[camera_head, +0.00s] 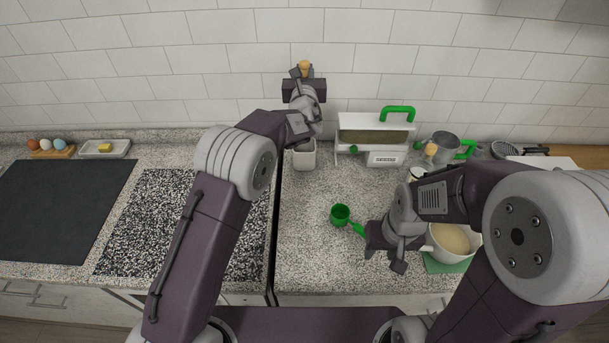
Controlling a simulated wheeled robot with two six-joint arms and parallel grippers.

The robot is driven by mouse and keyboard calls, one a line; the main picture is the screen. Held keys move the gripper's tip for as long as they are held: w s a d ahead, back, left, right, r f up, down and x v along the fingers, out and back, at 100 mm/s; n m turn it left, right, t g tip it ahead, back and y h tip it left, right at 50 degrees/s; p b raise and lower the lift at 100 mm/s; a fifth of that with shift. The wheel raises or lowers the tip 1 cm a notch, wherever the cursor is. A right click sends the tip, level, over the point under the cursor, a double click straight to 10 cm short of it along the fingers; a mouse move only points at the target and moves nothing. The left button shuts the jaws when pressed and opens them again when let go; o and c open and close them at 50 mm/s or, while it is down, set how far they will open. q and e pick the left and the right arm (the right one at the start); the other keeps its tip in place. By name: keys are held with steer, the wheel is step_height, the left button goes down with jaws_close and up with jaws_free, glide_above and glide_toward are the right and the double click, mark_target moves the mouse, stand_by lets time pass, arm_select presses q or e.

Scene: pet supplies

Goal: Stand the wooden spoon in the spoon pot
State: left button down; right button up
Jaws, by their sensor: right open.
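The wooden spoon shows only as a tan wooden end (305,65) between the fingers of my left gripper (303,72), at the back wall. The rest of it is hidden behind the gripper and wrist. A pale square-sided pot (303,158), which looks like the spoon pot, stands on the counter below that gripper. My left wrist covers part of its top, so I cannot see whether the spoon reaches inside. My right gripper (385,252) is open and empty over the counter, just beside the handle of a green scoop (341,214).
A white appliance with a green handle (375,131) stands right of the pot. A grey mug (442,143) and a small tan-topped item (430,150) are farther right. A white bowl (468,232) sits by my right arm. Counter between pot and scoop is clear.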

steer(key=f+b, duration=0.1)
steer(key=f, duration=0.1)
steer(key=w+f+b, duration=0.1)
steer(key=f+b, duration=0.1)
steer(key=f, duration=0.1)
steer(key=f+b, duration=0.2)
steer(key=f, duration=0.1)
steer(key=shift+w+f, duration=0.15)
steer(key=shift+w, duration=0.2)
steer(key=shift+s+f, duration=0.15)
steer(key=shift+s, duration=0.25)
steer(key=shift+w+r, duration=0.2)
steer(key=shift+r, duration=0.25)
steer(key=shift+s+r+p, duration=0.15)
steer(key=shift+r+p, duration=0.15)
steer(key=shift+p, duration=0.2)
arm_select(q)
step_height(320, 180, down, 19)
steer(key=w, duration=0.1)
steer(key=shift+w, duration=0.15)
arm_select(e)
steer(key=shift+f, duration=0.1)
